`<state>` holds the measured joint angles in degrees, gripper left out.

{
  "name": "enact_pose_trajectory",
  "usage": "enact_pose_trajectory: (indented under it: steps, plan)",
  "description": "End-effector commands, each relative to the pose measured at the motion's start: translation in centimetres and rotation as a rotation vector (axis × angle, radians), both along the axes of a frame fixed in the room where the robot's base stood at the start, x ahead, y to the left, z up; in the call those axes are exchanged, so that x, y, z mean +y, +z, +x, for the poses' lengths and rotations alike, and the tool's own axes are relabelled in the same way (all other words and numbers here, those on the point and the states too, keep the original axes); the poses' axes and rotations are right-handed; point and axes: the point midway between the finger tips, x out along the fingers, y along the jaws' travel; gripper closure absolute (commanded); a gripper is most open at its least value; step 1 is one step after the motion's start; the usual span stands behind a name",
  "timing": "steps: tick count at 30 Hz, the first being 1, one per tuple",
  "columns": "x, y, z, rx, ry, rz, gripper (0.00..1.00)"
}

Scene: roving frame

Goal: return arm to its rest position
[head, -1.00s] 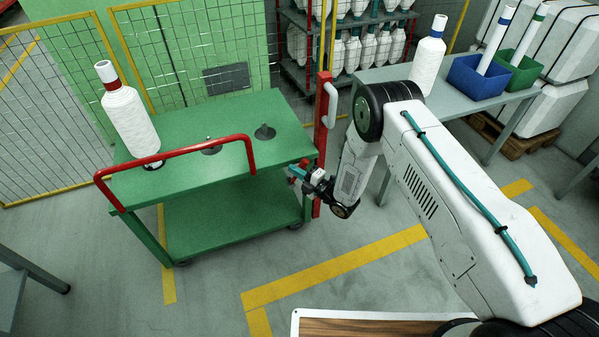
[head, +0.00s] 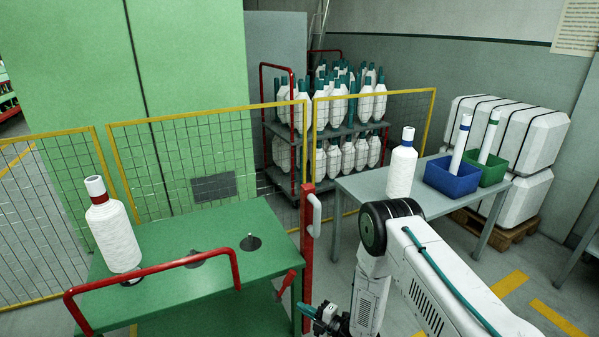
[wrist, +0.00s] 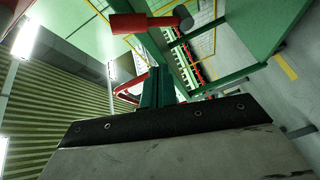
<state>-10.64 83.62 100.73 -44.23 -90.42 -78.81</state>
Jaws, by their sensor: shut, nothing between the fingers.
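My arm (head: 440,285) reaches in from the lower right of the head view and bends down at its dark-ringed joint. My gripper (head: 308,311) is low in that view, just right of the green cart (head: 215,238). In the wrist view its teal fingers (wrist: 157,87) are together with nothing between them. A red lever (head: 287,284) at the cart's right side is close to the gripper. Whether they touch is not clear.
A bobbin with a red band (head: 112,235) stands on the cart, behind a red rail (head: 150,271). A red post (head: 307,245) with a pale handle stands beside my arm. The grey table (head: 365,190) holds a blue-banded bobbin (head: 402,170), a blue bin (head: 450,182) and a green bin (head: 493,171).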

Motion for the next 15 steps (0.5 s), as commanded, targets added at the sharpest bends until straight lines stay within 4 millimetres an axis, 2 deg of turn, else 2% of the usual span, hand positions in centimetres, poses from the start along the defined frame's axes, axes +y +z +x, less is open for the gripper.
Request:
enact_pose_trajectory:
  steps: [3, 4, 7, 11, 15]
  plan:
    - [-1.2, -4.8, -1.3, 0.258, -0.050, -0.105, 1.00]
    - [-1.7, -5.8, -1.6, 0.330, -0.071, -0.134, 1.00]
    - [-3.6, -7.2, -1.7, 0.543, -0.165, -0.225, 1.00]
    - [-6.9, -5.9, -1.1, 0.793, -0.338, -0.323, 1.00]
    - [-11.2, -1.5, -0.9, 1.028, -0.574, -0.386, 1.00]
